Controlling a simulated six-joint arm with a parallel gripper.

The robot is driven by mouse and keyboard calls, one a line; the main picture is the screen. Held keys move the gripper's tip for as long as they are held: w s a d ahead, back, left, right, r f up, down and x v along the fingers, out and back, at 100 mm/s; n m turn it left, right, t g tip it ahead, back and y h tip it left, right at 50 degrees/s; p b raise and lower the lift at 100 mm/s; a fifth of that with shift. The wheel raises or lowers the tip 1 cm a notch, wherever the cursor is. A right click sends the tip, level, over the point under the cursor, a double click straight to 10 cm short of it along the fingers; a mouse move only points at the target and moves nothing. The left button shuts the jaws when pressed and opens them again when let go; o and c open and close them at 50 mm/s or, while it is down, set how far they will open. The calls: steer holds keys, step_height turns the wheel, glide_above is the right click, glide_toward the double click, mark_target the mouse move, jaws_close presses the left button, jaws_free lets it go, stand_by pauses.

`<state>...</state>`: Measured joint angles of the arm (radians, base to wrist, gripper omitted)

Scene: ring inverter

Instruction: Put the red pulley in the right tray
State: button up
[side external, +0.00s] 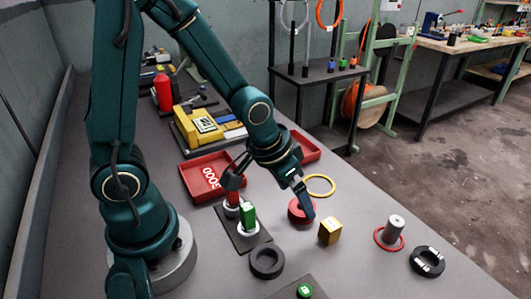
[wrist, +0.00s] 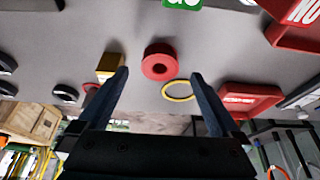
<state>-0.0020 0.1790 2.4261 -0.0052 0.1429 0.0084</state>
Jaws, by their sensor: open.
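The red pulley (side external: 296,214) lies on the grey table, partly hidden behind a finger of my gripper (side external: 301,200) in the side view. In the wrist view the red pulley (wrist: 158,50), with a dark centre hole, shows between the lines of my two spread fingers (wrist: 160,73). My gripper is open and holds nothing; I cannot tell whether a finger touches the pulley. One red tray (side external: 190,183) with white lettering lies left of my gripper, and another red tray (side external: 308,150) lies behind it, partly hidden by my arm. Both trays look empty where visible.
A yellow block (side external: 330,231) and a yellow ring (side external: 319,185) lie close to the pulley. A grey cylinder (side external: 394,228) stands in a red ring at right. Black rings (side external: 266,262) lie in front. A dark plate (side external: 243,240) holds a green block and a red post.

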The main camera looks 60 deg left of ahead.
steer(key=shift+x, duration=2.05)
steer(key=shift+c, duration=0.3)
jaws_close()
